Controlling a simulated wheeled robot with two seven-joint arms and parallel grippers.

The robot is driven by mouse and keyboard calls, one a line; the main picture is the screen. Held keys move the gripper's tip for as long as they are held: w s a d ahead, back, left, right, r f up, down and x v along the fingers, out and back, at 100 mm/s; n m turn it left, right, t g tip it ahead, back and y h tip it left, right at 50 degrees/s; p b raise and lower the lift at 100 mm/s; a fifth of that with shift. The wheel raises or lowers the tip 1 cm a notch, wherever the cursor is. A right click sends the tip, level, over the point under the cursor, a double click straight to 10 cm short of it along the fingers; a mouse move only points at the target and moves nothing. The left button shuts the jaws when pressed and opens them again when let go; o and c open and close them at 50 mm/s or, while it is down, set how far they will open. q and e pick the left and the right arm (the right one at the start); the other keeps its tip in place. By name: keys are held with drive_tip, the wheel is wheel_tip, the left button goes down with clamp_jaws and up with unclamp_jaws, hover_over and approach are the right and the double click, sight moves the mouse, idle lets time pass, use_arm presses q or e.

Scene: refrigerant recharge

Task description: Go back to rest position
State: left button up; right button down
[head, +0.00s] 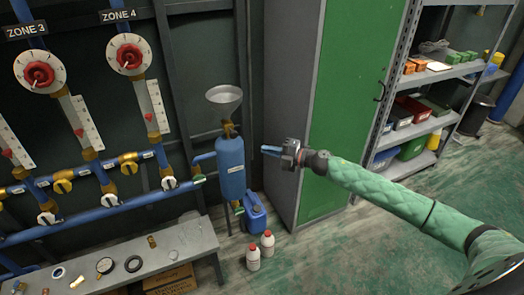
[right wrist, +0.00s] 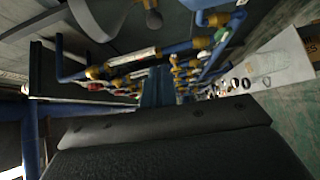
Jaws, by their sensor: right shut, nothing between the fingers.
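My right gripper (head: 271,151) is at the end of the green-sleeved right arm, which comes in from the right of the head view. Its blue fingertips are shut and empty. They point left toward the blue refrigerant cylinder (head: 230,165) and stay apart from it in the picture. A metal funnel (head: 223,95) sits above the cylinder's brass valve. In the right wrist view the dark gripper body fills the bottom, with the shut fingers (right wrist: 158,88) reaching toward the pipes. My left gripper is not in view.
A bench (head: 150,258) with small parts stands at lower left, below blue pipes and gauges (head: 40,72). A blue jug (head: 254,213) and two white bottles (head: 253,257) stand on the floor. A green cabinet (head: 345,100) and a shelf (head: 440,72) are behind my arm.

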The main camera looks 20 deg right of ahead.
drive_tip(key=shift+s+r, duration=0.15)
drive_tip(key=shift+s, duration=0.05)
drive_tip(key=shift+d, duration=0.1)
